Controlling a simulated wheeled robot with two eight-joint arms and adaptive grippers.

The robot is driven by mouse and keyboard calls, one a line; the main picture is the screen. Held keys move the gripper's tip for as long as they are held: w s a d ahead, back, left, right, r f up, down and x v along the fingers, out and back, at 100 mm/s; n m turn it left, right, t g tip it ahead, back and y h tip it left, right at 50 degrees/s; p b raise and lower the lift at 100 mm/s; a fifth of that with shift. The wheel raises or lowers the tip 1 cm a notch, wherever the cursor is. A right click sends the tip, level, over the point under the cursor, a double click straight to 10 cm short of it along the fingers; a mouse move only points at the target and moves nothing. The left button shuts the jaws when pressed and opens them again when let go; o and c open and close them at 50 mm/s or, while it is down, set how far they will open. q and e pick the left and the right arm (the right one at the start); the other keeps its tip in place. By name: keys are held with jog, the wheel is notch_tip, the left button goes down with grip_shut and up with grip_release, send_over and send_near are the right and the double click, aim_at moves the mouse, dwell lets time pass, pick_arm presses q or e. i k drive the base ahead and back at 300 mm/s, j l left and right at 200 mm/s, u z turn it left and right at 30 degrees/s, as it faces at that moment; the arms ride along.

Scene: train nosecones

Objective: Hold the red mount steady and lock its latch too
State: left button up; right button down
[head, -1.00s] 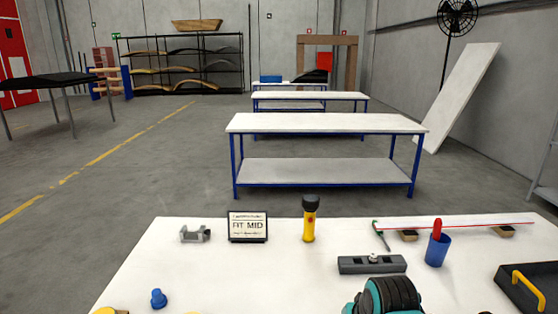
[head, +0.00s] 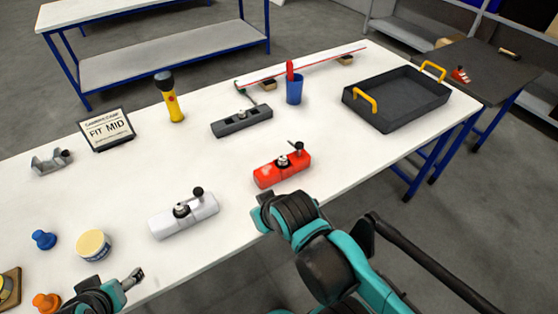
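The red mount (head: 268,177) lies on the white table near its front edge, right of centre. A latch lever with a black knob (head: 298,146) stands up from its top, by a metal stud. My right gripper (head: 262,207) is just in front of the red mount, nearer the table edge, and appears apart from it. Its fingers are mostly hidden behind its own wrist. My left gripper (head: 134,279) is at the front edge at lower left, far from the red mount, with only a small grey tip showing. Whether either gripper is open is unclear.
A white mount (head: 170,222) with a similar lever lies left of the red one. A grey mount (head: 232,126), blue cup (head: 294,92), flashlight (head: 172,105) and sign (head: 107,130) stand behind. A black tray (head: 398,112) is at right. A cream-lidded tub (head: 93,245) sits at left.

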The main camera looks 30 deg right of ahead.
aim_at(299, 145)
jog(key=z, duration=1.25)
